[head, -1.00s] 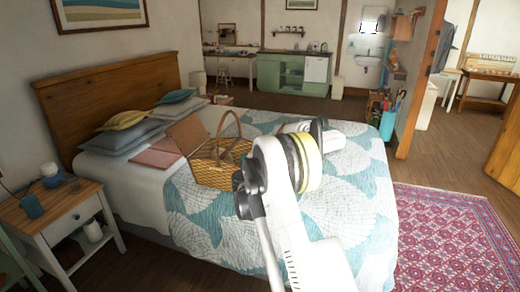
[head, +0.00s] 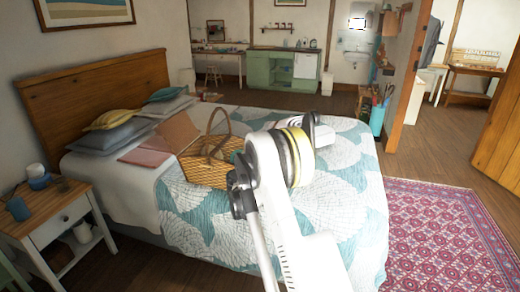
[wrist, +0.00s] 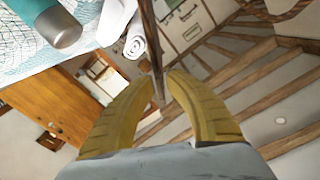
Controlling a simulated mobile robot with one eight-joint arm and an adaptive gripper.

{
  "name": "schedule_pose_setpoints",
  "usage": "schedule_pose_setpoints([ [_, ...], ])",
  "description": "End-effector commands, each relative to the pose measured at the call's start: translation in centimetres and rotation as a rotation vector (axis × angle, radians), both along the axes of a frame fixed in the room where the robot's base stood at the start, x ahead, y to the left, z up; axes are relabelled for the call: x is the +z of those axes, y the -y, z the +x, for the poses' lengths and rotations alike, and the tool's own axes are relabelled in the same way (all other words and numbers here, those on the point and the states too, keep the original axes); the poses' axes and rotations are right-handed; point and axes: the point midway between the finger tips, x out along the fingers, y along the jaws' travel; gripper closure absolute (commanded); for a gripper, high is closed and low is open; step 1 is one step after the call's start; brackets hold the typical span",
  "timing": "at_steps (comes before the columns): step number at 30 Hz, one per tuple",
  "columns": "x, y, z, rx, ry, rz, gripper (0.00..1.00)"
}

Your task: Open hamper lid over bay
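The wicker hamper (head: 205,171) with an arched handle stands on the bed. A flat brown panel (head: 181,131) stands tilted at its far left side; it looks like a raised lid. My arm crosses the hamper's right side in the head view and hides my gripper there. In the wrist view the yellow fingers of my gripper (wrist: 163,73) are close together at their tips. A thin brown board (wrist: 151,40), seen edge-on, runs between them and looks pinched; it appears to be a hamper lid. A braided handle part (wrist: 275,12) shows at the top right.
The bed (head: 200,218) has pillows (head: 120,137) at the head and a folded pink cloth (head: 147,157) beside the hamper. The wrist view shows a teal cylinder (wrist: 50,25) and a white roll (wrist: 134,42). A nightstand (head: 50,218) is at left; rug floor (head: 450,235) at right is clear.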

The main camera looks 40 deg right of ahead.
Motion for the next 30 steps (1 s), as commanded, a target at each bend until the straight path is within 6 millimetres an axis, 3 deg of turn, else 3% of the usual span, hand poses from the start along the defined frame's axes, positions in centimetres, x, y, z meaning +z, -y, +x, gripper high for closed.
schedule_pose_setpoints([
  [8, 0.0, -0.8, -0.6, 0.0, -0.001, -0.001, 0.85],
  [21, 0.0, -7.9, -6.1, 0.001, 0.0, 0.0, 0.85],
  [30, 0.0, -9.5, -7.4, 0.0, 0.0, 0.0, 0.85],
])
